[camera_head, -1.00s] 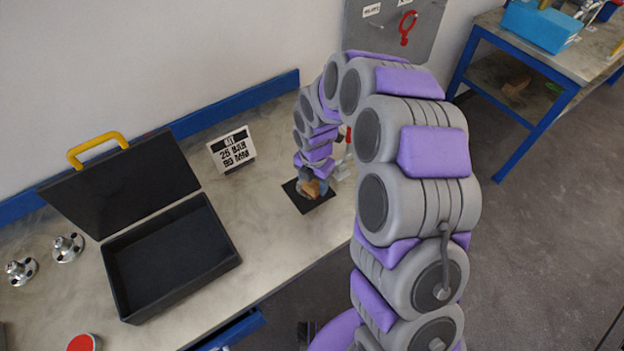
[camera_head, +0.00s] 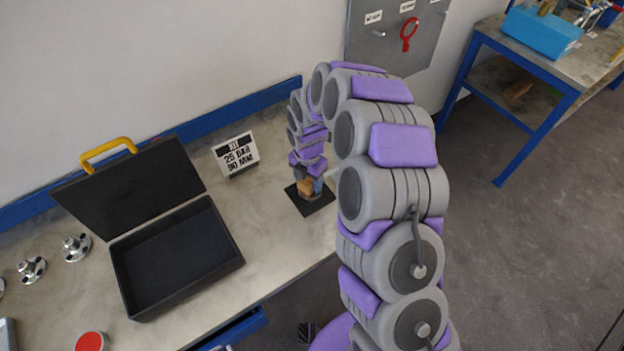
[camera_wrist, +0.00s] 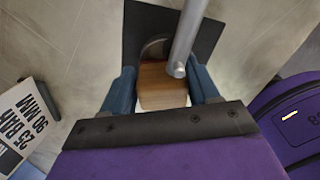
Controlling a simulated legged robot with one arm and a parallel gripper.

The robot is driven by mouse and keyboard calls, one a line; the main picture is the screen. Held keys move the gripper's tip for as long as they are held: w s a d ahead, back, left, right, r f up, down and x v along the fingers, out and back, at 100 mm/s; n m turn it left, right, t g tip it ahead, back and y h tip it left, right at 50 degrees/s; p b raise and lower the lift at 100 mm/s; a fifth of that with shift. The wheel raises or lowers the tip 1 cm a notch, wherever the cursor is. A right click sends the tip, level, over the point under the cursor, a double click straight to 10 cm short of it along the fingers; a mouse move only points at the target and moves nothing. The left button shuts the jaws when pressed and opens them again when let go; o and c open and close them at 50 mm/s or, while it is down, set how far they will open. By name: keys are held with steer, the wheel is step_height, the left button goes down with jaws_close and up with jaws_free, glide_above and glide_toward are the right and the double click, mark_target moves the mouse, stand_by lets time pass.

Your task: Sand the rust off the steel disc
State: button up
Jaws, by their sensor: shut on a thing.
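My gripper (camera_wrist: 163,88) is shut on a brown wooden block (camera_wrist: 160,86), with one blue finger on each side of it. The block is over a black square mat (camera_wrist: 205,32) on the bench. A round metal edge, which looks like the steel disc (camera_wrist: 153,47), shows just beyond the block in the wrist view; most of it is hidden, and I cannot see its rust or whether the block touches it. In the head view my gripper (camera_head: 309,184) is low over the mat (camera_head: 320,207), and the block (camera_head: 305,186) is partly visible.
A grey metal rod (camera_wrist: 188,38) crosses the wrist view close above the block. A black-and-white sign (camera_head: 237,154) stands left of the mat. An open black case (camera_head: 178,255) and flanged steel parts (camera_head: 76,248) are farther left. Bare bench lies between case and mat.

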steer(key=shift+w+a+r+p, duration=0.35)
steer(key=shift+w+r, duration=0.15)
steer(key=shift+w, duration=0.1)
steer(key=shift+c, duration=0.7)
steer(key=shift+s+t, duration=0.15)
steer(key=shift+t, duration=0.15)
steer(key=shift+c, duration=0.9)
steer(key=shift+s+d+f, duration=0.1)
steer(key=shift+s+d, duration=0.05)
steer(key=shift+s, duration=0.3)
steer(key=shift+s+d+f, duration=0.1)
steer(key=shift+s, duration=0.3)
steer(key=shift+s+d, duration=0.15)
steer(key=shift+s, duration=0.3)
steer(key=shift+s+d, duration=0.15)
steer(key=shift+d, duration=0.6)
steer(key=shift+d+r, duration=0.1)
steer(key=shift+s+a+r+p, duration=0.1)
steer(key=shift+a+r+p, duration=0.25)
steer(key=shift+r+p, duration=0.4)
steer(key=shift+a+r+p, duration=0.3)
steer(key=shift+r+p, duration=0.1)
steer(key=shift+r, duration=0.55)
steer(key=shift+d+r+p, duration=0.2)
steer(key=shift+r+p, duration=0.2)
steer(key=shift+r, duration=0.35)
steer(key=shift+d+r, duration=0.3)
steer(key=shift+r, duration=0.1)
